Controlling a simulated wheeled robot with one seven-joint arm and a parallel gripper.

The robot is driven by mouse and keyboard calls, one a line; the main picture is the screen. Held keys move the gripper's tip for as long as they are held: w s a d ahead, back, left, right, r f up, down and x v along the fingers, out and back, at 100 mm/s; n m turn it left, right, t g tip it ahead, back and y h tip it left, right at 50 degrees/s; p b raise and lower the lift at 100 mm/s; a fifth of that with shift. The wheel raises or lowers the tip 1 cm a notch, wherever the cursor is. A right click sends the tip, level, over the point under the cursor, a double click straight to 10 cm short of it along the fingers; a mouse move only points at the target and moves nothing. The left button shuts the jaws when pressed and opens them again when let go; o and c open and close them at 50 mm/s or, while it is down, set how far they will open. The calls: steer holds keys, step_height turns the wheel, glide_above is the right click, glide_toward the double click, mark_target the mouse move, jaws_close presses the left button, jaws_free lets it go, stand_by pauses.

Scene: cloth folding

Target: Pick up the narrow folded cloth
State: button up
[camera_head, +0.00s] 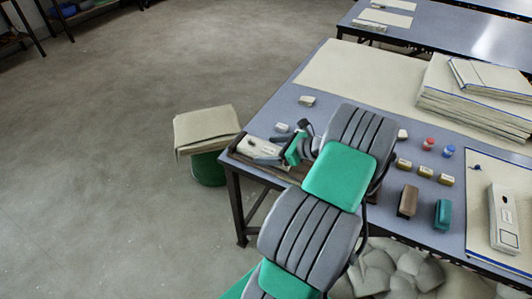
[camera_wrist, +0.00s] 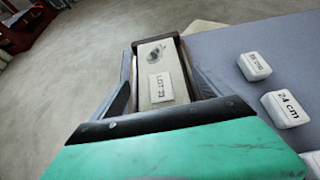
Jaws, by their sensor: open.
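A narrow beige folded cloth (camera_wrist: 150,62) with a printed label and a dark grey mark lies in a brown-edged tray (camera_wrist: 134,53) in the wrist view. In the head view the cloth (camera_head: 250,144) is a pale strip at the table's near left corner. My gripper (camera_wrist: 158,58) is open, with one finger on each side of the cloth. In the head view my gripper (camera_head: 268,156) is at the tray, partly hidden by my arm. I cannot tell whether the fingers touch the cloth. Its near end is hidden behind my gripper's body.
Small white labelled blocks (camera_wrist: 254,66) sit right of the tray on the blue-grey table (camera_head: 284,106). A stool with a draped beige cloth (camera_head: 206,128) stands left of the table. Stacked folded cloths (camera_head: 470,95) lie at the right. Open floor is at the left.

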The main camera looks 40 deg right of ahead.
steer(key=c, duration=1.5)
